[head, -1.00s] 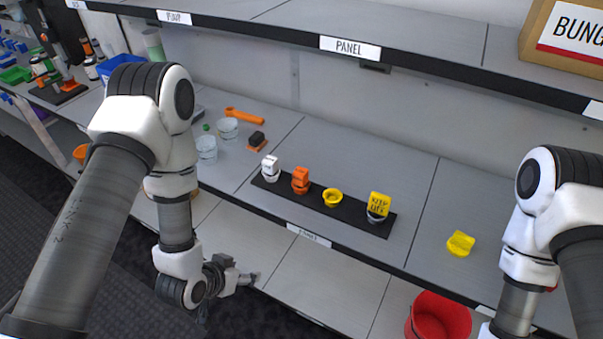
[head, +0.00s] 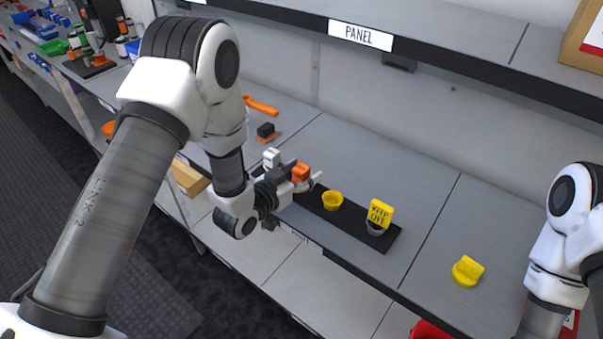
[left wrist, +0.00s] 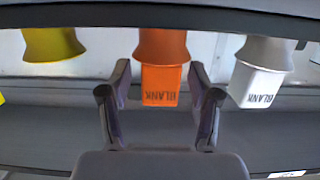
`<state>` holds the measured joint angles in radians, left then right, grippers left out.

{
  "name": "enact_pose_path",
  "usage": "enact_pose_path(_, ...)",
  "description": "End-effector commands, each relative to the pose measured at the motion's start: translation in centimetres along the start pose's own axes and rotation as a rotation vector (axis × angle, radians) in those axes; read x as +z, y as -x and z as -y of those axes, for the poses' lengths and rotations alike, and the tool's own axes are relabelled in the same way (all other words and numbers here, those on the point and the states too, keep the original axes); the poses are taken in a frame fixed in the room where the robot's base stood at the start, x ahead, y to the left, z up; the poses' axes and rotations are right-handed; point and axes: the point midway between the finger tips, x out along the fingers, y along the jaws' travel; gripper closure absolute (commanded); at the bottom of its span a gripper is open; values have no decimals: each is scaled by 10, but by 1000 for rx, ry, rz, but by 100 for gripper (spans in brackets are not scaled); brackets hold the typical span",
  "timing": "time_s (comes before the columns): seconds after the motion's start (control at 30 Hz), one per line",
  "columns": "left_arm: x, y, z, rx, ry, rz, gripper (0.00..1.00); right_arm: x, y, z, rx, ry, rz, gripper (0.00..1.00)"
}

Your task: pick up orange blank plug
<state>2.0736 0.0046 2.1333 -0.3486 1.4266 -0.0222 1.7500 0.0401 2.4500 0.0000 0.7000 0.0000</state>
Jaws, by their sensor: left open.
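The orange blank plug (head: 300,172) stands on the black strip (head: 352,226) on the shelf, between a white blank plug (head: 271,158) and a yellow cup-shaped piece (head: 333,200). My left gripper (head: 303,180) is at the orange plug, its fingers open on either side of it. In the left wrist view the orange plug (left wrist: 162,70), marked BLANK, lies between the two open fingers (left wrist: 160,92), with gaps on both sides. The gripper hides the plug's lower part in the head view. My right gripper is out of view.
A yellow tag piece (head: 381,213) stands at the strip's right end. A loose yellow plug (head: 467,270) lies farther right on the shelf. Shelf between strip and loose plug is clear.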

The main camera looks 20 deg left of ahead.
Motion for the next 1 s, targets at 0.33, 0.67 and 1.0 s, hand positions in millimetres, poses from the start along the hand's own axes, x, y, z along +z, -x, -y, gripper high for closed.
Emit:
enact_pose_path(0.33,0,0,0,0,-1,0,100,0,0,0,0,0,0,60)
enact_pose_path(0.67,-7,1,0,0,-2,-1,100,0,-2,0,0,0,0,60)
enact_pose_path(1.0,-29,31,4,-3,4,2,100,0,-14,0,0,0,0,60)
